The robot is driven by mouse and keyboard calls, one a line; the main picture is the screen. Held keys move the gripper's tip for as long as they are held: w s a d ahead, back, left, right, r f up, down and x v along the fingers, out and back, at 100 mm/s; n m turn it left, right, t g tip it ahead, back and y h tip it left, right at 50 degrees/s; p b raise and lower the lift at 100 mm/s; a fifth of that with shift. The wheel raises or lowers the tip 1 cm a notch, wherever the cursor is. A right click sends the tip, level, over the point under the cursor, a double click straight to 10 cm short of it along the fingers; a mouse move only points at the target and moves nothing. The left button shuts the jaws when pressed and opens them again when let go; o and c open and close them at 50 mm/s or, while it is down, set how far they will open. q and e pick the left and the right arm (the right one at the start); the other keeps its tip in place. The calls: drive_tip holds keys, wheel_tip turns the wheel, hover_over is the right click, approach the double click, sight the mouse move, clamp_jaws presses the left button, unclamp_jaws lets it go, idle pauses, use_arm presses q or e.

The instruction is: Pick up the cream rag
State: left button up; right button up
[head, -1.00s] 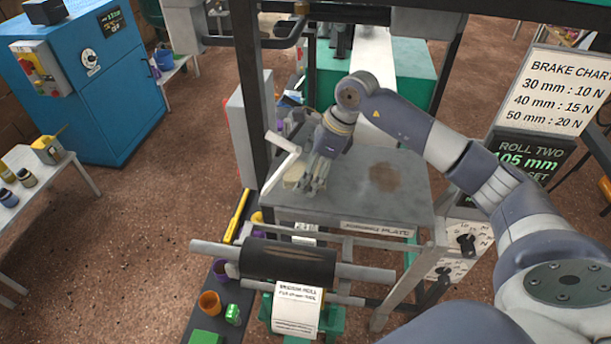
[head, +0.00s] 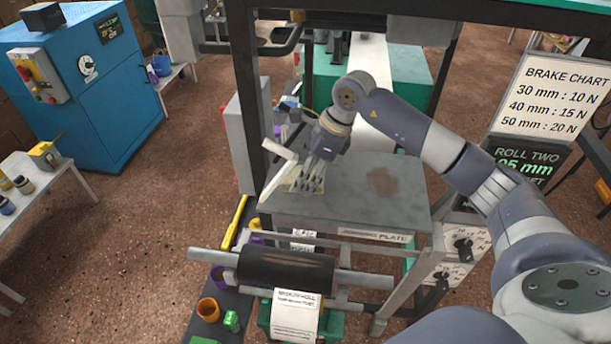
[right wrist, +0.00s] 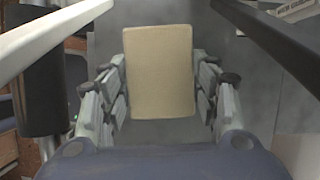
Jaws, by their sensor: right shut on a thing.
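The cream rag (right wrist: 158,70) is a flat, pale rectangle between the fingers of my right gripper (right wrist: 160,88) in the right wrist view. The fingers are shut on it from its left and right sides. In the head view, my right gripper (head: 308,178) points down over the left part of the grey metal plate (head: 345,208). The rag (head: 291,184) shows there only in part, beside and behind the fingers. I cannot tell whether it touches the plate. My left gripper is not in view.
A dark roller (head: 287,266) lies in front of the plate. A dark upright post (head: 247,95) and a red-and-grey box (head: 240,145) stand to its left. A pale bar (head: 277,183) is close left of the gripper. The plate's right part is clear, with a brown stain.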

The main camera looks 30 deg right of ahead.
wheel_tip(320, 180, up, 2)
drive_tip(key=shift+d+r+b, duration=0.1)
drive_tip(key=shift+r+b, duration=0.15)
drive_tip(key=shift+b, duration=0.35)
drive_tip(key=s+d+b, duration=0.2)
drive_tip(key=s+d, duration=0.1)
drive_tip(key=d, duration=0.1)
drive_tip(key=s+d+b, duration=0.2)
drive_tip(key=s+d, duration=0.1)
drive_tip(key=d, duration=0.2)
drive_tip(key=s+d+b, duration=0.2)
drive_tip(key=s+d, duration=0.1)
drive_tip(key=d, duration=0.2)
drive_tip(key=shift+s+d, duration=0.35)
drive_tip(key=shift+d, duration=0.15)
drive_tip(key=o, duration=0.5)
drive_tip(key=c, duration=0.4)
drive_tip(key=shift+r, duration=0.1)
